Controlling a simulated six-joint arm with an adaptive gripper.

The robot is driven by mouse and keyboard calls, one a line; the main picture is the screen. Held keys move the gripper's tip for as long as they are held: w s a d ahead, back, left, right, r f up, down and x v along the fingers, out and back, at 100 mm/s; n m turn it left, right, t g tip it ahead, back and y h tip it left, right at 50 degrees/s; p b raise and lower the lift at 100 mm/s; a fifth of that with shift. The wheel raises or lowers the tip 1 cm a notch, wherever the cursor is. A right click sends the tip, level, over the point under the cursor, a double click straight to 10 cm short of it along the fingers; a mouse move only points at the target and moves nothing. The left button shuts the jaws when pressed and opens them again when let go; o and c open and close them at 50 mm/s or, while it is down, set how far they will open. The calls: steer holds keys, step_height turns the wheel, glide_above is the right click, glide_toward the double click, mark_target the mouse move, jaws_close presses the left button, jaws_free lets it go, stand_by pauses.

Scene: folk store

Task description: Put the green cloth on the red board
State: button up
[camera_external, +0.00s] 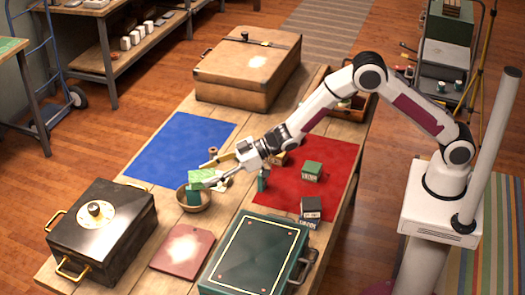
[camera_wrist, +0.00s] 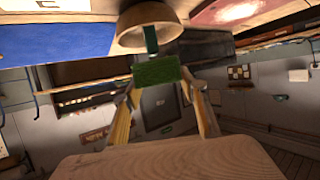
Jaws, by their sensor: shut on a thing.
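My gripper (camera_external: 212,180) is shut on the green cloth (camera_external: 203,174), a small folded-looking green piece held above the table beside and over the wooden bowl (camera_external: 205,206). In the wrist view the green cloth (camera_wrist: 157,72) sits between the fingertips of my gripper (camera_wrist: 158,84). The red board (camera_external: 183,250) is a flat, dull red piece with a bright glare, lying at the table's front, below the bowl in the picture. The red board also shows at the top right of the wrist view (camera_wrist: 236,11). Nothing is seen on it.
A teal block (camera_external: 193,194) shows at the bowl. A blue mat (camera_external: 178,148) lies left, a red mat (camera_external: 335,165) with small boxes right. A black case (camera_external: 100,235) and a green case (camera_external: 255,258) flank the board. A brown suitcase (camera_external: 248,75) stands at the back.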

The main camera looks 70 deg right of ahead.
steer(key=s+a+r+n+g+y, duration=0.1)
steer(key=s+a+r+n+y, duration=0.1)
steer(key=a, duration=1.3)
steer(key=shift+s+g, duration=0.2)
steer(key=shift+g, duration=0.1)
steer(key=shift+f, duration=0.1)
glide_above(200, 234)
steer(key=shift+f, duration=3.05)
steer(key=shift+f, duration=1.9)
steer(key=shift+f, duration=0.1)
